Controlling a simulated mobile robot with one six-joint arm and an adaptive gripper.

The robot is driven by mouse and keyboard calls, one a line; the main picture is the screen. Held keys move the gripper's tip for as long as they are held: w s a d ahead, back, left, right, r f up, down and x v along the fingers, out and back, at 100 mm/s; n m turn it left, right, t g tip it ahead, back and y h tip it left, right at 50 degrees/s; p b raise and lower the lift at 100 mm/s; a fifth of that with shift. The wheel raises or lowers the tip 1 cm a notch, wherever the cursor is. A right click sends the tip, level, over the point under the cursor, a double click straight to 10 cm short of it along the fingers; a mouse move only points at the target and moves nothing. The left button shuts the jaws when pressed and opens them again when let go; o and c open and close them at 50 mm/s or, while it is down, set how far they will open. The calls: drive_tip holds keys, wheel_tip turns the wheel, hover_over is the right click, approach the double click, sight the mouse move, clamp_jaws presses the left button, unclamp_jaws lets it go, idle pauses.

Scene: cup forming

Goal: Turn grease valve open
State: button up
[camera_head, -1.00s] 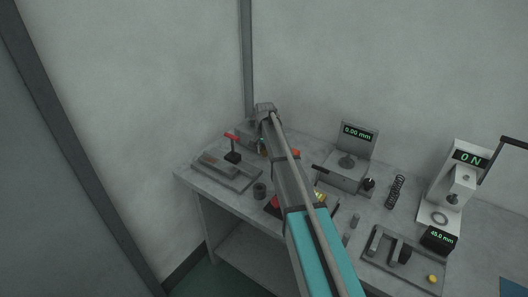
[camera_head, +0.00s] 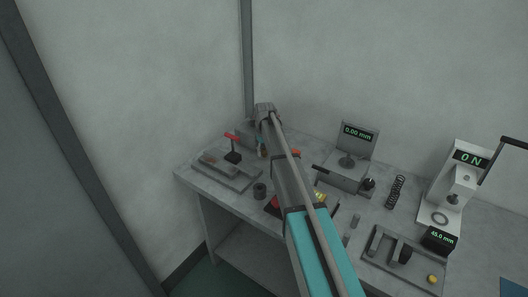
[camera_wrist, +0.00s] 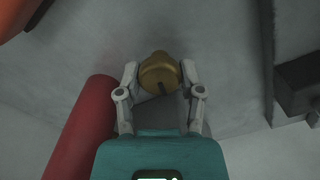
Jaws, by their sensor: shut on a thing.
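In the wrist view my gripper (camera_wrist: 160,80) is shut on a rounded brass knob with a dark mark on its face (camera_wrist: 161,70). One pale finger lies against each side of the knob. No label shows, so I cannot tell for certain that this knob is the grease valve. In the head view my arm reaches to the back left of the bench and hides the gripper and the knob. A small red bar on a dark post (camera_head: 232,155) stands left of my arm.
In the wrist view a red cylinder (camera_wrist: 80,130) lies close on the left and a dark block (camera_wrist: 298,85) is on the right. On the bench (camera_head: 225,207) are a gauge reading 0.00 mm (camera_head: 357,137), a spring (camera_head: 396,190) and a press (camera_head: 462,180).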

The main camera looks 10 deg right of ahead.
drive_tip(key=shift+n, duration=1.3)
drive_tip(key=o, duration=0.9)
